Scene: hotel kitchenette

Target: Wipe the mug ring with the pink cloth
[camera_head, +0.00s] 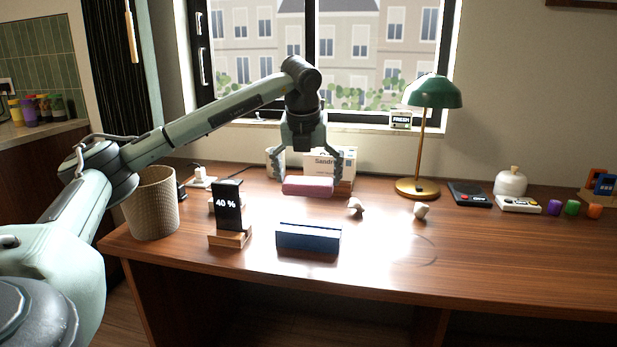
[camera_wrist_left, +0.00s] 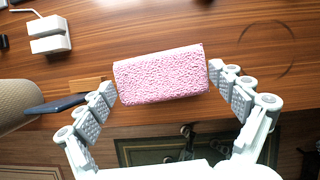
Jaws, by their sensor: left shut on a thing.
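The pink cloth (camera_head: 307,186), a thick folded block, is between the fingers of my left gripper (camera_head: 307,172). In the left wrist view the cloth (camera_wrist_left: 161,75) sits between both fingertips of the gripper (camera_wrist_left: 163,88), which is shut on it. It appears held above the desk. The mug ring (camera_head: 433,255) is a faint dark circle on the desk, to the right of and nearer than the cloth. My right gripper is not in view.
A blue block-like object (camera_head: 308,237) and a phone on a wooden stand (camera_head: 229,238) stand near the front. A wicker bin (camera_head: 152,204) is at left. Two small pale objects (camera_head: 355,206) (camera_head: 421,211) lie behind the ring. A green lamp (camera_head: 434,92) stands behind. The desk around the ring is clear.

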